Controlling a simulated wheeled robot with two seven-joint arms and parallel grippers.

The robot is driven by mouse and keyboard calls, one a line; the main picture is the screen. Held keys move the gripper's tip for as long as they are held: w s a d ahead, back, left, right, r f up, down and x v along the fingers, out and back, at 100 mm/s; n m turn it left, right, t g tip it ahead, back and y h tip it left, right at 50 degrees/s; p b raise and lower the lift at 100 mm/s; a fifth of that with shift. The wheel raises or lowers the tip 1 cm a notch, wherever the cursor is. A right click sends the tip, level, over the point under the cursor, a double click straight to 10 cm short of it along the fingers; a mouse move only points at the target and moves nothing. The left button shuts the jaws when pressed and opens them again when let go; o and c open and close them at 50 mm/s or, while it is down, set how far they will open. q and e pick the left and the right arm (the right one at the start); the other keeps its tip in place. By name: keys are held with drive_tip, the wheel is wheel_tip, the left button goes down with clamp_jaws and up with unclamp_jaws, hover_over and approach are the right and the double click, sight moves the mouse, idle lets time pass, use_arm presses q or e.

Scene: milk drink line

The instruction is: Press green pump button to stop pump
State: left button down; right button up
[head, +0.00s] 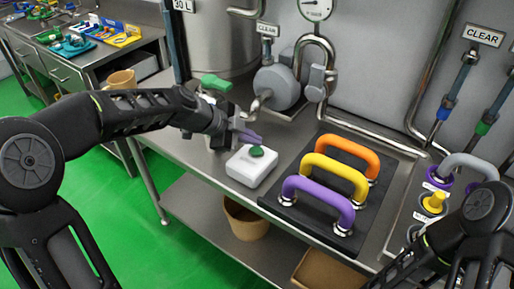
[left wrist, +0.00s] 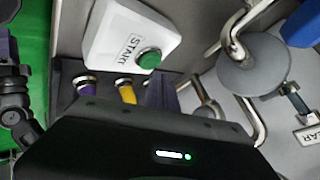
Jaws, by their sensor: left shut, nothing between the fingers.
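The green button (head: 257,152) sits on top of a white box (head: 249,170) on the steel counter, left of the colored handles. In the left wrist view the green button (left wrist: 149,58) shows on the white box (left wrist: 110,45), which is marked START. My left gripper (head: 250,138) is shut and empty, with its fingertips just behind and above the button. I cannot tell whether they touch it. A grey round pump (head: 275,88) stands behind on the pipework. My right arm shows at lower right, but its gripper is out of view.
Purple (head: 318,198), yellow (head: 335,172) and orange (head: 350,151) handles stand on a black mat right of the box. A green valve handle (head: 216,82) and steel pipes are behind my gripper. The counter's front-left edge is close to the box.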

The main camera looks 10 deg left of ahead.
sight(253, 151)
use_arm(q)
drive_tip(key=shift+r, duration=0.25)
wheel_tip(253, 151, up, 6)
drive_tip(key=p, duration=0.2)
drive_tip(key=shift+p, duration=0.35)
idle(1.3)
